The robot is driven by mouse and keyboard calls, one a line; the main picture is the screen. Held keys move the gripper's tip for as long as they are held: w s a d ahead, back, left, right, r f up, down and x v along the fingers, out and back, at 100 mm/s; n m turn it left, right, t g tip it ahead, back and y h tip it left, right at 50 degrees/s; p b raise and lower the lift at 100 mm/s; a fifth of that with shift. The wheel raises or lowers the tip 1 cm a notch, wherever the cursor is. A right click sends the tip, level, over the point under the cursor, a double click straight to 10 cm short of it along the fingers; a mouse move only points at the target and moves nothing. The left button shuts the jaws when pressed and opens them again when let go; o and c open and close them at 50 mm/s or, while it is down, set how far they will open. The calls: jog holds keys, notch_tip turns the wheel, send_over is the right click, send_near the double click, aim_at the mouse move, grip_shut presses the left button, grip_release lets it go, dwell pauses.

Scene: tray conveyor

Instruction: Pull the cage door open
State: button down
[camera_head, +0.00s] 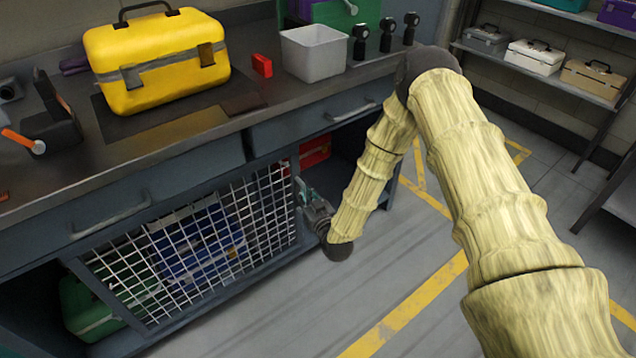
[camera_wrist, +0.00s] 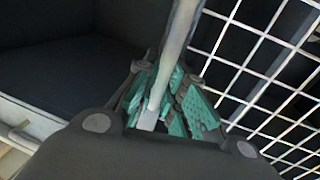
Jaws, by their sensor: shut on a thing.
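The cage door (camera_head: 200,246) is a white wire mesh panel in a dark frame, at the front of the cabinet under the workbench. Its mesh also shows at the right of the wrist view (camera_wrist: 262,70). My gripper (camera_head: 308,194) is at the door's right edge. In the wrist view my gripper's teal finger pads (camera_wrist: 172,108) are shut around a pale upright handle bar (camera_wrist: 176,55). Whether the door stands slightly ajar I cannot tell. The far end of the handle is out of the wrist view.
A green case (camera_head: 85,305) and a blue case (camera_head: 200,245) sit behind the mesh, and a red case (camera_head: 316,150) is in the compartment right of it. A yellow toolbox (camera_head: 155,60) and a grey bin (camera_head: 314,52) stand on the bench (camera_head: 60,175). The floor (camera_head: 300,315) before the door is clear.

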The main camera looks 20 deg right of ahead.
jog(key=shift+s+a+r, duration=0.15)
jog(key=shift+a+r, duration=0.1)
jog(key=shift+a, duration=0.4)
jog(key=c, duration=1.5)
grip_release()
jog(key=shift+s+f, duration=0.1)
jog(key=s+d, duration=0.2)
jog(key=s, duration=0.9)
jog(key=shift+s+d, duration=0.2)
jog(key=shift+s, duration=0.1)
